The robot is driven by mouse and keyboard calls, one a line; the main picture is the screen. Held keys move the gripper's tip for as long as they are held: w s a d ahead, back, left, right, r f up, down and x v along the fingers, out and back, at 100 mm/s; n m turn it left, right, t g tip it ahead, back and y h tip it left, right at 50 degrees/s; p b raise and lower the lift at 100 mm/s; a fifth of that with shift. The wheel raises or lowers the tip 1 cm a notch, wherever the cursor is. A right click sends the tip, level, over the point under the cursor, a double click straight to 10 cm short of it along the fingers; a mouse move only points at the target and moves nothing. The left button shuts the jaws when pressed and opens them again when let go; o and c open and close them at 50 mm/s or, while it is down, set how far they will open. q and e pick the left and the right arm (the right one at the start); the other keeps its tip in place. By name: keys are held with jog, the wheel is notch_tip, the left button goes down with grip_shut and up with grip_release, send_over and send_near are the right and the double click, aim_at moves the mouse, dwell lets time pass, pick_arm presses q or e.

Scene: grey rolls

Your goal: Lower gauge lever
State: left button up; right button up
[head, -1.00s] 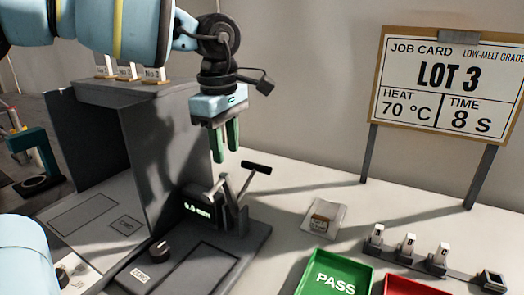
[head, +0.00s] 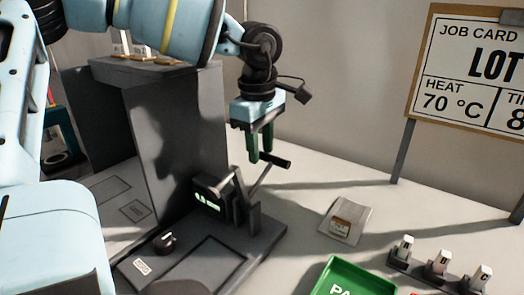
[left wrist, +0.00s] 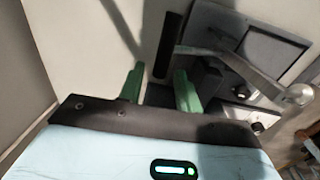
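The gauge (head: 210,205) is a dark device with a small green-lit display, standing on a grey base. Its metal lever (head: 262,180) slants up and ends in a black bar handle (head: 276,160); the handle also shows in the left wrist view (left wrist: 168,42). My left gripper (head: 261,157) points down at the handle with its two green fingers apart. In the left wrist view, the near end of the handle appears in the gap between the fingers (left wrist: 160,75); I cannot tell whether they touch it. My right gripper is out of view.
A tall grey housing (head: 180,130) stands left of the gauge, and a knob (head: 165,243) sits on the base. To the right are a small packet (head: 347,220), a green tray (head: 350,277), a rack of small pieces (head: 437,268) and a job card board (head: 470,70).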

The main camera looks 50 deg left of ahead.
pick_arm(q)
jog(key=shift+w+f, duration=0.1)
jog(key=shift+f, duration=1.2)
jog(key=shift+c, duration=0.4)
grip_shut()
